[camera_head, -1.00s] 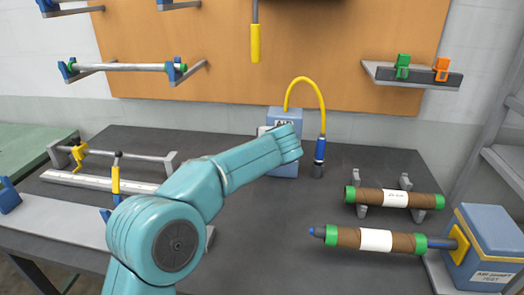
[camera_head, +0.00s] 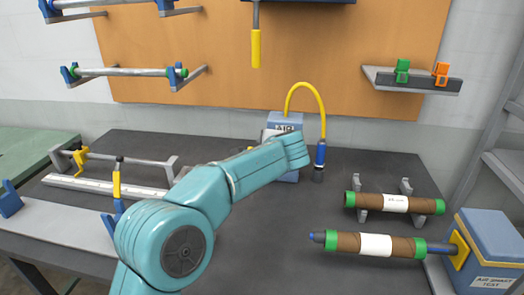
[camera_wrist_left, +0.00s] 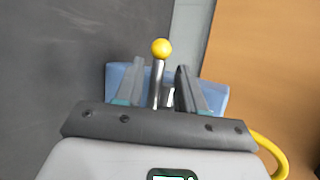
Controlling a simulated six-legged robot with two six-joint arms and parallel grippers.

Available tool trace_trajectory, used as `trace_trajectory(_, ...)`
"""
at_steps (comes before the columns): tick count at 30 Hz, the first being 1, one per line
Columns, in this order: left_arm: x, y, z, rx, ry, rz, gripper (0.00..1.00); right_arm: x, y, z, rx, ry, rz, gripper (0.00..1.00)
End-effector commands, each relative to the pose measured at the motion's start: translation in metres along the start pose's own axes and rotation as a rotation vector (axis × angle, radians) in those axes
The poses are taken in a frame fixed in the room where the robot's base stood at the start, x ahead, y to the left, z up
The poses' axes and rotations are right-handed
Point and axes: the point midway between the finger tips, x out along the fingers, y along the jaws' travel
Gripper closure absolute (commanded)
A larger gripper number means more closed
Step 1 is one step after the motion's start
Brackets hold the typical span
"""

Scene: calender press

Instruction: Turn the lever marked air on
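The blue air box (camera_head: 285,119) with a partly covered label stands at the back of the bench, with a yellow hose rising from it. My left forearm crosses in front of it and hides its lower part. In the left wrist view the lever, a grey rod with a yellow ball knob (camera_wrist_left: 161,48), stands between the two fingers of my left gripper (camera_wrist_left: 160,85). The fingers are apart, with gaps beside the rod. The blue box (camera_wrist_left: 213,98) lies behind them. In the head view a small yellow spot, perhaps the knob (camera_head: 250,149), shows above my forearm. My right gripper is out of view.
The yellow hose (camera_head: 305,86) loops to a blue coupling (camera_head: 320,153) just right of the box. Two brown rolls (camera_head: 370,200) and an air shaft test box (camera_head: 488,250) are at the right. Rails and clamps (camera_head: 120,185) lie at the left. The middle of the bench is clear.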

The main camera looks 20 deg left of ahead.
Motion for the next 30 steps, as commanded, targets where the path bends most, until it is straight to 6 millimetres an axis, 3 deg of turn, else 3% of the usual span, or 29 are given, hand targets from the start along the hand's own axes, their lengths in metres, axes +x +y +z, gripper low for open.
trace_trajectory(6,-0.001,0.002,0.000,0.000,-0.001,0.004,0.61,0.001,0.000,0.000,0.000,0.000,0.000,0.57)
trace_trajectory(10,-0.016,0.002,-0.001,0.001,0.000,0.003,0.61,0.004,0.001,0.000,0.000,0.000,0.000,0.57)
trace_trajectory(21,-0.112,0.001,-0.001,0.001,0.002,0.000,0.61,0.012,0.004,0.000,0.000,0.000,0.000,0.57)
trace_trajectory(30,-0.159,0.001,-0.001,0.000,0.000,0.001,0.61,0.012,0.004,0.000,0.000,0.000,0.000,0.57)
